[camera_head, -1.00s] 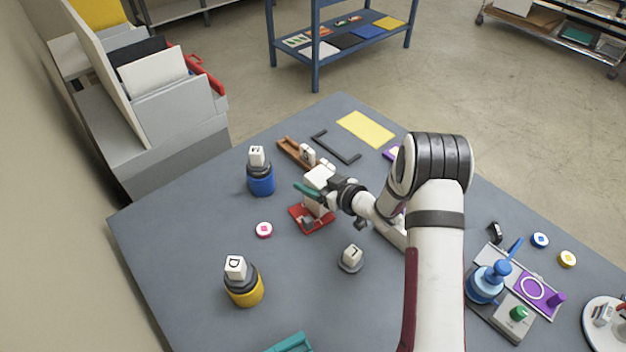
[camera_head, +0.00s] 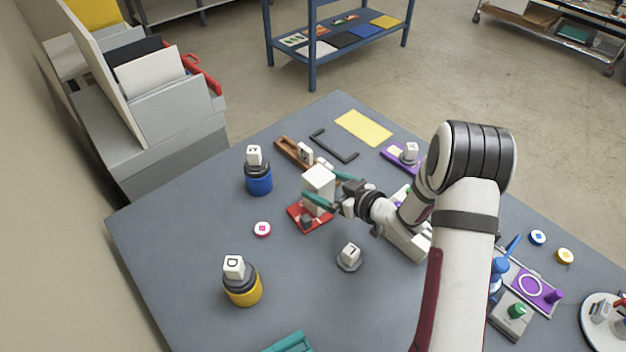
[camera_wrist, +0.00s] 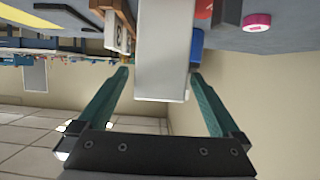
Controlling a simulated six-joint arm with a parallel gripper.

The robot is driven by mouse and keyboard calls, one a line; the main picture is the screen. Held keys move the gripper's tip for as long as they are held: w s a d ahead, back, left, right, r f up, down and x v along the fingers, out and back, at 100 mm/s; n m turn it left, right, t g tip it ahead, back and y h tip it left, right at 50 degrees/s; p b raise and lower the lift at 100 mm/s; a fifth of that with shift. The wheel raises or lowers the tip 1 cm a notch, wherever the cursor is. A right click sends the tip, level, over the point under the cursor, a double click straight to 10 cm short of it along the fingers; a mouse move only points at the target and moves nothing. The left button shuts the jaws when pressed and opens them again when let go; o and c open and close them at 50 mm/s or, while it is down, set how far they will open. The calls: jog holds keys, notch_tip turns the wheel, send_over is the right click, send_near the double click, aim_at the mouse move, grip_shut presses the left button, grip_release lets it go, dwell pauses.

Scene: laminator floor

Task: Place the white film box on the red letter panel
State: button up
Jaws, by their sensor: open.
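The white film box (camera_head: 318,183) stands upright on the red letter panel (camera_head: 297,214) near the middle of the table. Its base is partly hidden by a finger. A small dark piece sits on the panel's front part. My gripper (camera_head: 321,186) is open, its teal fingers on either side of the box. In the wrist view the white box (camera_wrist: 163,50) lies between the fingertips (camera_wrist: 160,73), with a gap on each side. A corner of the red panel (camera_wrist: 204,8) shows at that view's top edge.
A grey-based cube piece (camera_head: 349,256) stands in front of the gripper. A blue jar (camera_head: 259,180), a yellow jar (camera_head: 243,288) and a pink disc (camera_head: 262,229) are to the left. A brown holder (camera_head: 294,152) and black bracket (camera_head: 335,146) lie behind.

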jog(key=v, duration=0.6)
jog(key=shift+s+d, duration=0.15)
jog(key=w+d+r+m+h, duration=0.2)
jog(key=d+r+m+h, duration=0.1)
jog(key=d+h, duration=0.2)
jog(key=s+d+r+m+g+h, duration=0.3)
jog(key=s+d+r+m+h, duration=0.3)
jog(key=s, duration=0.4)
jog(key=s+a+r+m+g+y, duration=0.1)
jog(key=s+a+m+g, duration=0.1)
jog(key=s, duration=1)
jog(key=s+a+r+m+g+y, duration=0.1)
jog(key=s+a+m+g+y, duration=0.1)
jog(key=s+a, duration=0.5)
jog(key=s+m+g, duration=0.1)
jog(key=s+g, duration=0.1)
jog(key=s, duration=0.3)
jog(key=shift+s+m+g, duration=0.15)
jog(key=shift+m+g, duration=0.15)
